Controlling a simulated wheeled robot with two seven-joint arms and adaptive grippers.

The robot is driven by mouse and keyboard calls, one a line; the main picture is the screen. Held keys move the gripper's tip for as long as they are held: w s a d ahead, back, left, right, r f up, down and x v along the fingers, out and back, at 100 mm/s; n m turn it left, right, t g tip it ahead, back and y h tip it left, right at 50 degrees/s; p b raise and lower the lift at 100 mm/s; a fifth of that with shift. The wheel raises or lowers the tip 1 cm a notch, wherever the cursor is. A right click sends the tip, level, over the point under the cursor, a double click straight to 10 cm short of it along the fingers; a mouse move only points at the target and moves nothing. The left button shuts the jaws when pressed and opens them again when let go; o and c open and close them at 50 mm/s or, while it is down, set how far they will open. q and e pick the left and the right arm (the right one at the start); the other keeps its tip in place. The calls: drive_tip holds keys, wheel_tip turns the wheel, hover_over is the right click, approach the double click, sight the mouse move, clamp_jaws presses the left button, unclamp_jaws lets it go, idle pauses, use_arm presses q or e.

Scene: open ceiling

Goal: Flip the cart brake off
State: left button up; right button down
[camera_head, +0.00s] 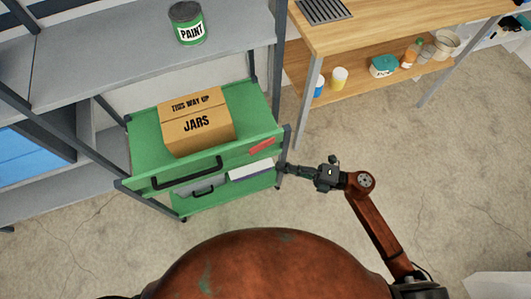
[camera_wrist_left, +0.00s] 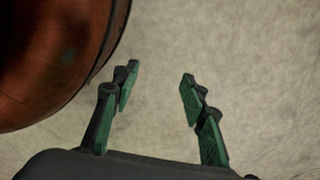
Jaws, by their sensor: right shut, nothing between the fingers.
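The green cart (camera_head: 145,141) stands left of centre in the head view, with a black handle (camera_head: 187,173) on its near side. A red piece (camera_head: 262,147) shows at its right front corner; I cannot tell whether it is the brake. No brake lever is clearly visible. My right gripper (camera_head: 284,169) is shut and empty, close beside the cart's right corner post; I cannot tell if it touches. My left gripper (camera_wrist_left: 158,85) shows in the left wrist view, open and empty above bare floor, beside my rust-red body.
A cardboard box (camera_head: 198,122) marked JARS sits on the cart's top. A grey shelf (camera_head: 110,50) with a paint can (camera_head: 187,24) stands behind it. A wooden workbench (camera_head: 390,25) is at the back right.

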sight(253, 152)
use_arm(q)
drive_tip(key=shift+w+d+r+b, duration=0.15)
drive_tip(key=shift+w+r+b, duration=0.3)
drive_tip(key=shift+w+r, duration=0.5)
drive_tip(key=shift+w+d+r+b, duration=0.1)
drive_tip(key=shift+w+r+b, duration=0.35)
drive_tip(key=shift+w+r, duration=0.5)
use_arm(e)
drive_tip(key=shift+w+a, duration=1.2)
drive_tip(key=shift+a, duration=0.25)
drive_tip(key=shift+w+a, duration=1.15)
drive_tip(key=shift+a, duration=0.25)
drive_tip(key=shift+a, duration=0.1)
